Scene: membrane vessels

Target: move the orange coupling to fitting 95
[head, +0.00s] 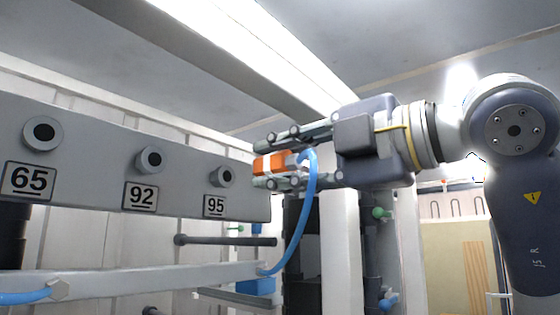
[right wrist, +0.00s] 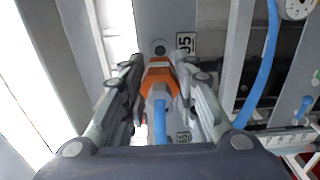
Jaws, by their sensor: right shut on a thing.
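The orange coupling (head: 269,164) is held between the fingers of my right gripper (head: 268,160), with a blue hose (head: 305,215) looping down from its back. In the right wrist view the orange coupling (right wrist: 158,73) sits between both fingers of my right gripper (right wrist: 157,75). Fitting 95 (head: 223,177) is a grey stub with a dark bore on the grey panel, above its label. In the head view the coupling is to the right of this fitting, with a visible gap. In the wrist view, fitting 95 (right wrist: 159,47) shows just beyond the coupling. My left gripper is not in view.
Fittings 92 (head: 150,160) and 65 (head: 43,133) are farther left on the panel (head: 95,140). A grey rail (head: 140,279) with the hose end runs below. A dark horizontal rod (head: 225,241) sticks out under fitting 95.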

